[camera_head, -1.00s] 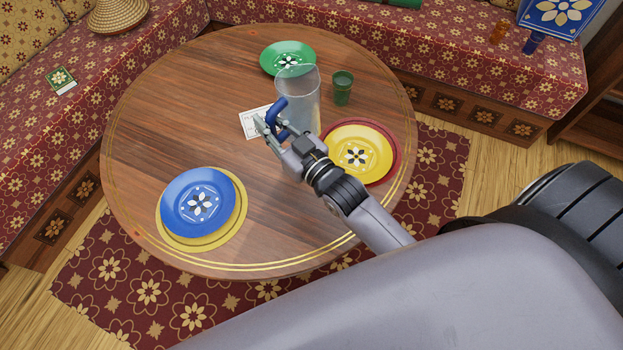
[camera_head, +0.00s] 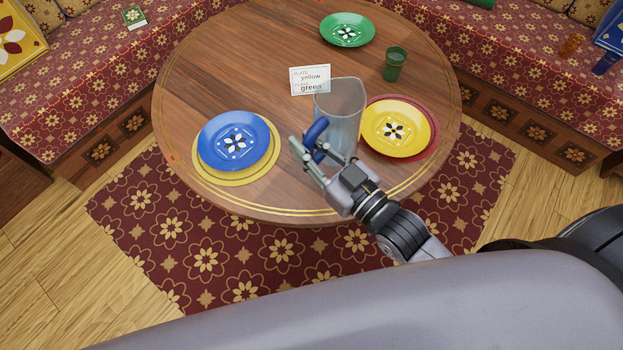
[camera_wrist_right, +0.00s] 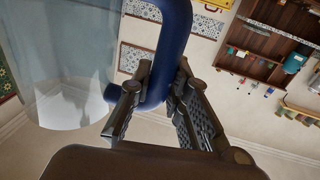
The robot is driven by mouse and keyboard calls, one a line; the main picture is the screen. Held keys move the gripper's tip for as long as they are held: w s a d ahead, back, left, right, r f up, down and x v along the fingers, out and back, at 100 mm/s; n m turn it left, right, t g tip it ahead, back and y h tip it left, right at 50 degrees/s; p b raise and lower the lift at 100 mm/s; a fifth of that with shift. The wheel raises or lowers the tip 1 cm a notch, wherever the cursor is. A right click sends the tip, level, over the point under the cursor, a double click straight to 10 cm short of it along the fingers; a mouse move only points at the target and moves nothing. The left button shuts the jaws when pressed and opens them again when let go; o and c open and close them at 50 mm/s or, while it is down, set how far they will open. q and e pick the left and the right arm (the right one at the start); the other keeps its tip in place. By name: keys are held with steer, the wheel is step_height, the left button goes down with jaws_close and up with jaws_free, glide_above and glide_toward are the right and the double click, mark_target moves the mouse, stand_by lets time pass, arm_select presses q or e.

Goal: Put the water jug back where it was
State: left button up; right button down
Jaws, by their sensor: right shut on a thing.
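The water jug (camera_head: 345,118) is a clear, tall vessel with a blue handle. In the head view it stands out over the near part of the round table, between the blue and yellow plates; I cannot tell whether its base touches the table. My right gripper (camera_head: 310,158) is shut on the blue handle (camera_head: 315,131). The right wrist view shows the handle (camera_wrist_right: 172,50) between the fingers (camera_wrist_right: 157,98), with the clear jug body (camera_wrist_right: 65,60) to the left. My left gripper is not in view.
On the table (camera_head: 240,60) are a blue plate (camera_head: 232,142) on a yellow mat, a yellow plate (camera_head: 395,128) on a red mat, a green plate (camera_head: 347,29), a green cup (camera_head: 395,64) and a card (camera_head: 309,79) reading "yellow" and "green". Benches (camera_head: 80,85) line the back.

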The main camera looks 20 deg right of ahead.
step_height(320, 180, down, 8)
steer(key=shift+f+b, duration=0.25)
steer(key=shift+b, duration=0.3)
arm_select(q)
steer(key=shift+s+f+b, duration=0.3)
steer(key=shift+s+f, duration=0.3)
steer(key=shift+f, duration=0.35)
arm_select(e)
steer(key=shift+f, duration=1.85)
steer(key=c, duration=2)
jaws_free()
steer(key=shift+f, duration=0.3)
steer(key=o, duration=0.5)
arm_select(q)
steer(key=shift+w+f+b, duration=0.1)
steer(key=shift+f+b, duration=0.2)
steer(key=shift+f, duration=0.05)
arm_select(e)
steer(key=v, duration=1.2)
steer(key=shift+s+r, duration=0.1)
steer(key=shift+r, duration=0.1)
